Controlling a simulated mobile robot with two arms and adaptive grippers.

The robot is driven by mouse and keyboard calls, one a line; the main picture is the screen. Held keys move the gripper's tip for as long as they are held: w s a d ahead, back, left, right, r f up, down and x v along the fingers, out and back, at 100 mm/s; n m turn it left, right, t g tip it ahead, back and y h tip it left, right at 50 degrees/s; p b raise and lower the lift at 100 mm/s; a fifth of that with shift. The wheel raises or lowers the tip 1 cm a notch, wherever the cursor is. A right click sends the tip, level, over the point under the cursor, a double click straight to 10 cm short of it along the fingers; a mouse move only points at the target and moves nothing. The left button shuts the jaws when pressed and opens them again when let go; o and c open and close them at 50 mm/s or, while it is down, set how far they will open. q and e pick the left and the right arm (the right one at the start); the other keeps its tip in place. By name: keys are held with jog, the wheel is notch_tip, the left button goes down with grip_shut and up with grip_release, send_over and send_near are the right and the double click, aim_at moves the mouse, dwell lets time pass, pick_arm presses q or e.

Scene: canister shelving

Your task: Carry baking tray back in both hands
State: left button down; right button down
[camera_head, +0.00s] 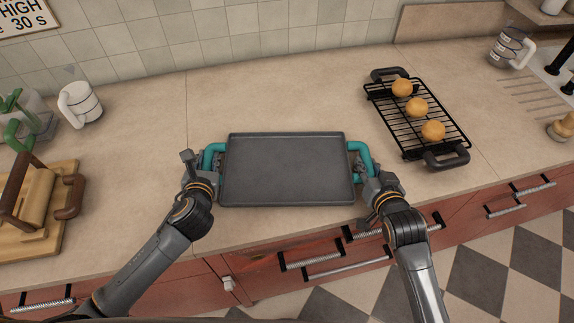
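The dark grey baking tray (288,170) is empty and lies flat at the front edge of the counter, in the middle of the head view. It has a teal handle at each end. My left gripper (208,165) is at the tray's left handle, and my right gripper (364,168) is at its right handle. The fingers overlap the handles, and parts of them are hidden behind the handles and tray, so I cannot tell whether they are closed. I cannot tell whether the tray touches the counter.
A black cooling rack (414,120) with three round buns (416,107) stands to the right of the tray. A white mug (80,104) and wooden boards (40,210) are at the left. The counter (270,95) behind the tray is clear. Drawers with handles are below.

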pick_arm(q)
jog(key=shift+r, duration=0.1)
pick_arm(e)
jog(key=shift+r, duration=0.1)
